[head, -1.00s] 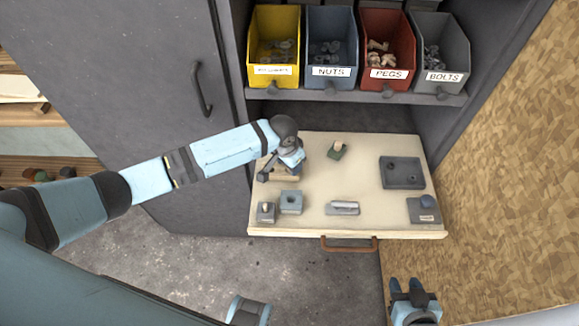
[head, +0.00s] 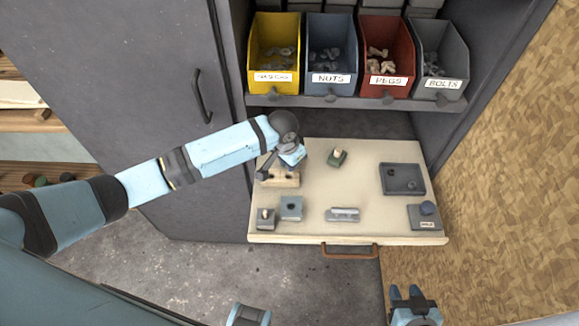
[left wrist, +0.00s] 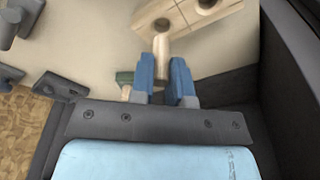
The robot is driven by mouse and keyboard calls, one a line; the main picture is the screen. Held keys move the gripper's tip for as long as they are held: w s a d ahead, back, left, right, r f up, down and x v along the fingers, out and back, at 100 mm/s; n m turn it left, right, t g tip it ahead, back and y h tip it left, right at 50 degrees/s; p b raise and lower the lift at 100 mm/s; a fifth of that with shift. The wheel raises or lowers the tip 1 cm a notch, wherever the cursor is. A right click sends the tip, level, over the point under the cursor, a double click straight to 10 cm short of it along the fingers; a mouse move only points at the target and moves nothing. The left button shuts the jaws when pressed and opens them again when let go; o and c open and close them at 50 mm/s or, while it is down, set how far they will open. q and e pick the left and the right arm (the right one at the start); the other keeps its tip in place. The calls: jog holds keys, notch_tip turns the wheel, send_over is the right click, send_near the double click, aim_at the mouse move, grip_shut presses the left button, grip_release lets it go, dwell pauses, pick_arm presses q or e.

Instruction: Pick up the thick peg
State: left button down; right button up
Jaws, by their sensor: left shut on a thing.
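My left gripper (left wrist: 164,82) is shut on a light wooden peg (left wrist: 161,48) in the left wrist view. The peg's far end shows just beside a dark hole in the wooden block (left wrist: 205,22); I cannot tell whether it is clear of the hole. In the head view my left gripper (head: 290,157) is just above the wooden block (head: 280,179) at the board's left, and the peg is hidden there. My right gripper (head: 408,293) is open and empty, in front of the board at the bottom.
The pale board (head: 300,235) also carries a green block with a wooden peg (head: 338,157), a dark two-hole tray (head: 402,179), grey blocks (head: 291,207), a grey slotted piece (head: 342,214) and a labelled block (head: 424,217). Several bins, including red PEGS (head: 387,60), stand on the shelf behind.

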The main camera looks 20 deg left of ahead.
pick_arm(q)
jog(key=s+d, duration=0.1)
jog(key=s, duration=0.4)
jog(key=s+d, duration=0.2)
jog(key=s, duration=0.4)
jog(key=s+d, duration=0.2)
jog(key=s, duration=0.4)
jog(key=shift+s+f, duration=0.1)
jog(key=shift+s, duration=0.05)
pick_arm(e)
jog(key=shift+f, duration=0.15)
